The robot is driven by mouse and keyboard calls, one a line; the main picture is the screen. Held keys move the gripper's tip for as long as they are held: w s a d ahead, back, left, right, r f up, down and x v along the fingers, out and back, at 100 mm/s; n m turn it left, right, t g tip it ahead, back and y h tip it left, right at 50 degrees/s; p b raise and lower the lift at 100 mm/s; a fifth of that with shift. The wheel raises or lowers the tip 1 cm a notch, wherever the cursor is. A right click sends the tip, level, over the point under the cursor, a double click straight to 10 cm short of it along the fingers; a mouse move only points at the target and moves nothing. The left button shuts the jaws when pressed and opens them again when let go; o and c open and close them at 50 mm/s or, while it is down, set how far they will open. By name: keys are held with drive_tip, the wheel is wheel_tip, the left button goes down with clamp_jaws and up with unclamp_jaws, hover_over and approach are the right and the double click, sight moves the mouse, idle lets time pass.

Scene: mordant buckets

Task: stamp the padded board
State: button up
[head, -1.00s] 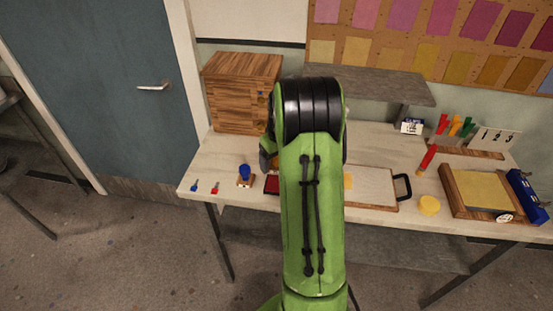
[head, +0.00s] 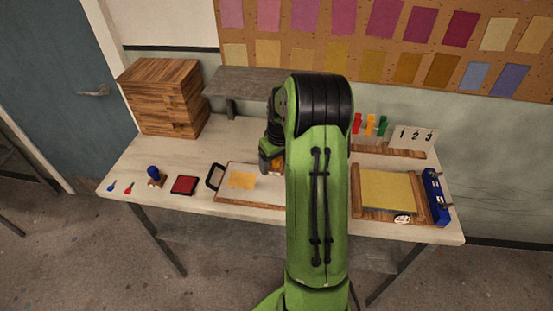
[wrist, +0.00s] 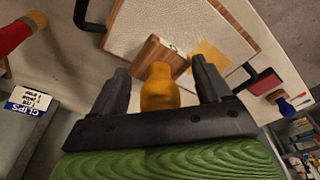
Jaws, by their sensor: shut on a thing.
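My gripper (wrist: 160,72) is shut on a stamp with a yellow-orange knob and a wooden block (wrist: 158,58). In the head view my gripper (head: 272,160) shows beside my arm, with a bit of the orange knob (head: 279,166). The stamp is over or beside the pale board (head: 230,196), which has a wooden edge and black handles. The board also shows in the wrist view (wrist: 150,20); an orange-yellow patch (head: 242,181) lies on it. I cannot tell whether the block touches the board. My arm hides the board's right part.
A red pad (head: 184,185) and a blue-knobbed stamp (head: 153,171) stand left of the board. A yellow sheet (head: 388,190) on a wooden base and a blue device (head: 436,195) are at the right. A clips box (wrist: 30,98) and a red-yellow cylinder (wrist: 18,32) are near my gripper.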

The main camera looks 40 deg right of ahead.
sight(274, 183)
wheel_tip(274, 183, down, 6)
drive_tip(key=b, duration=0.4)
drive_tip(key=shift+w+f+b, duration=0.1)
drive_tip(key=shift+b, duration=0.2)
drive_tip(key=shift+a+f+b, duration=0.1)
drive_tip(key=shift+f+b, duration=0.35)
drive_tip(key=shift+f, duration=0.05)
idle(1.6)
wheel_tip(274, 183, up, 7)
drive_tip(key=p, duration=0.5)
drive_tip(key=shift+r, duration=0.15)
idle(0.7)
